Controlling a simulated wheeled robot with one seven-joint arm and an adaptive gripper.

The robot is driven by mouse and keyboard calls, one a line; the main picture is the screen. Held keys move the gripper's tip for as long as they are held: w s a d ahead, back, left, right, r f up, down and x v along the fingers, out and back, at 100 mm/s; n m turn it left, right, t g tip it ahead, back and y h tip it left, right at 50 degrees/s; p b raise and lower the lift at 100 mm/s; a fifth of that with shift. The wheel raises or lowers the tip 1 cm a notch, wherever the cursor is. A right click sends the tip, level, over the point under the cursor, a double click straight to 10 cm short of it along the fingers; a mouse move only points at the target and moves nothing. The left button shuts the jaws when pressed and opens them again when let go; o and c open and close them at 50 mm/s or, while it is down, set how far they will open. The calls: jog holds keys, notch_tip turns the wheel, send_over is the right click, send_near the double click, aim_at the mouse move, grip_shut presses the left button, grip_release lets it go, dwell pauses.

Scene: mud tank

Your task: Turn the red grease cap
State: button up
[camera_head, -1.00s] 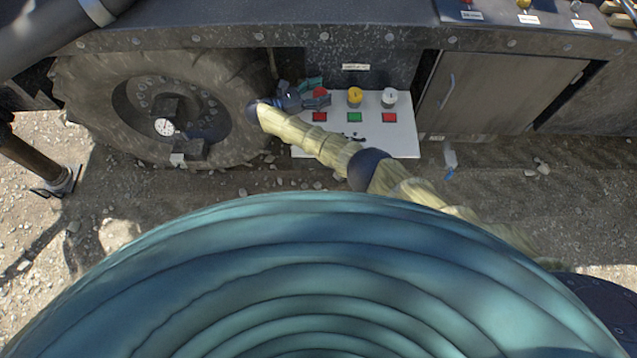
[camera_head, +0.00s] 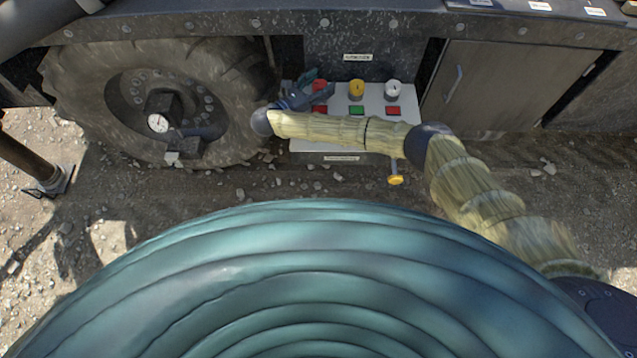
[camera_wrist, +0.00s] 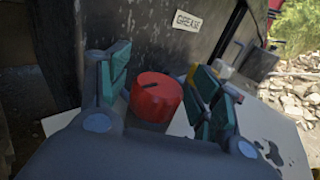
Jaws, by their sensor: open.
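The red grease cap (camera_wrist: 155,97) is a short round knob with a dark slot on top. In the wrist view it sits between the two teal-padded fingers of my open gripper (camera_wrist: 163,86), with the left finger close to its side and a gap to the right finger. In the head view the red cap (camera_head: 320,88) shows at the left of a row of caps, partly hidden by my gripper (camera_head: 302,90). Contact between fingers and cap cannot be told. A "GREASE" label (camera_wrist: 188,21) is on the dark wall behind.
A yellow cap (camera_head: 356,89) and a white cap (camera_head: 392,90) stand right of the red one on a pale panel (camera_head: 307,146). A big tyre (camera_head: 80,95) is close on the left, a cabinet door (camera_head: 500,90) on the right. A yellow knob (camera_head: 396,180) hangs below the panel.

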jog(key=shift+f+n+t+y+b, duration=0.1)
jog(key=shift+n+t+y+b, duration=1)
jog(key=shift+b, duration=2.95)
jog(key=n+t+y+b, duration=0.1)
jog(key=y+b, duration=0.1)
jog(key=b, duration=0.5)
jog(key=shift+f+n+y, duration=0.1)
jog(key=shift+n+y, duration=0.2)
jog(key=n+t+y+b, duration=0.1)
jog(key=b, duration=0.1)
jog(key=shift+b, duration=0.35)
